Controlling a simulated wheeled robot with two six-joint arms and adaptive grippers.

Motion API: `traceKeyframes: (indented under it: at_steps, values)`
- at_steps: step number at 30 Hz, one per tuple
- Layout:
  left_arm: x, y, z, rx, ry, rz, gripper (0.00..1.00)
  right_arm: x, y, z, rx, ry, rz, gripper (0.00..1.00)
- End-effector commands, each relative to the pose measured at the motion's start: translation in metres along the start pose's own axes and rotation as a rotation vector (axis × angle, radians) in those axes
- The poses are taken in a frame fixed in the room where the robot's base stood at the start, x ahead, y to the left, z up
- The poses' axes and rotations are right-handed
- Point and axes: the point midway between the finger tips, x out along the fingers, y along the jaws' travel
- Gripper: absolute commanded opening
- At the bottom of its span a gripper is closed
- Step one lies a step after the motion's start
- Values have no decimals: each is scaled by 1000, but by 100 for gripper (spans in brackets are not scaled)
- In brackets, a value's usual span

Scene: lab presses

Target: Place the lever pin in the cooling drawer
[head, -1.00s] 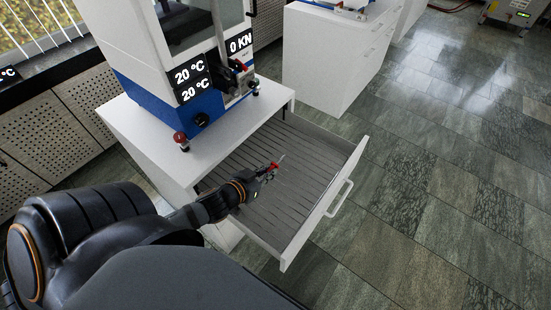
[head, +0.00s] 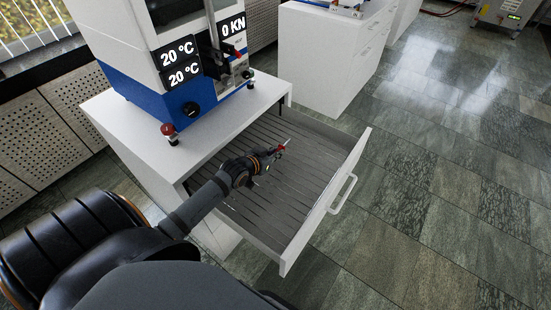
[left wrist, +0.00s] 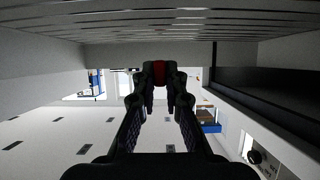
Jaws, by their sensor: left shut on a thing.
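The cooling drawer (head: 319,178) is pulled open, with a grey slatted bottom and a white front with a handle. My left gripper (head: 277,153) is over the middle of the drawer, within its outline in the head view. It is shut on the lever pin (head: 282,147), a small piece with red and a thin pale tip. In the left wrist view the fingertips (left wrist: 160,70) close around a red part of the pin (left wrist: 160,79); the rest of it is hidden. The slats show close by there. I cannot tell whether the pin touches the bottom. My right gripper is not in view.
A white and blue press (head: 183,80) with temperature displays stands on the white cabinet (head: 130,125) above the drawer. Another white cabinet (head: 325,60) stands behind. The tiled floor (head: 430,200) right of the drawer is clear. The drawer bottom looks otherwise empty.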

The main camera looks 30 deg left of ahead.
Motion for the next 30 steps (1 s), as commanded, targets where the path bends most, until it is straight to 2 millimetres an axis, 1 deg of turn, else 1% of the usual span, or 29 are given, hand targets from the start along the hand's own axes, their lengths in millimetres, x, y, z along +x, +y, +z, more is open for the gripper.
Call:
traceKeyframes:
  at_steps: [1, 3, 11, 17, 23, 26, 27, 30]
  values:
    - [5, 0, 12, -4, -3, 0, 0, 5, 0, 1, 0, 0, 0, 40]
    - [8, 0, 18, -2, -2, -1, 0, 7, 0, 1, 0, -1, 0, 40]
    - [8, 0, 18, 1, -1, -1, 0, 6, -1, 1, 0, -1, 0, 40]
    - [11, 0, 24, 0, -1, -1, 0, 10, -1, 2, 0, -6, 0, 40]
    - [13, 0, 29, -1, -1, 0, 0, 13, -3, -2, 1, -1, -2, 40]
    - [13, 0, 29, -1, -1, 0, 0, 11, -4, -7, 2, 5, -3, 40]
    - [13, 0, 29, -1, -1, 0, 13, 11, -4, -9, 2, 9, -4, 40]
    - [13, 0, 29, 0, -1, -1, 27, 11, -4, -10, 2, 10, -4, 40]
